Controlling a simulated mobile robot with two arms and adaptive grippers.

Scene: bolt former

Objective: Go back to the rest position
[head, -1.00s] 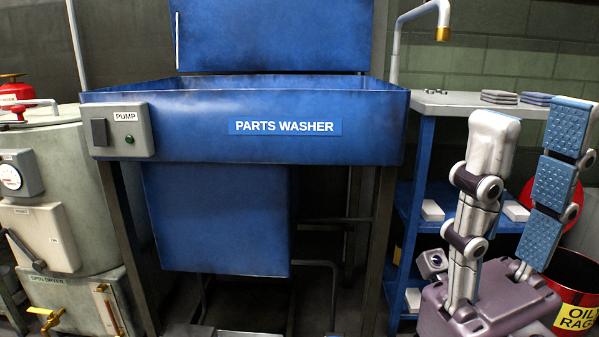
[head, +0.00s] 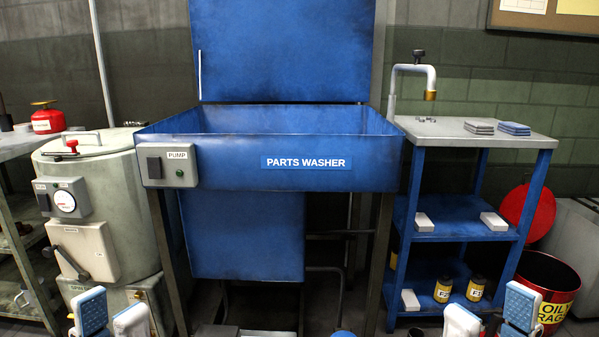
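My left gripper (head: 111,315) is at the bottom left edge, in front of the spin dryer. Its two fingertips stand upright and apart, with nothing seen between them. My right gripper (head: 490,314) is at the bottom right, in front of the oily rags bin. Its fingertips are also apart, with nothing seen between them. The lower parts of both grippers are cut off by the frame. The blue parts washer (head: 232,167) stands in the middle with its lid (head: 280,50) raised. The inside of its basin is mostly hidden by the front wall.
The spin dryer (head: 120,190) stands left of the washer, beside a shelf with a red can (head: 48,120). At right, a blue shelf unit (head: 455,223) has a tap (head: 430,80) and stacked pads on top. A red oily rags bin (head: 548,280) stands beside it.

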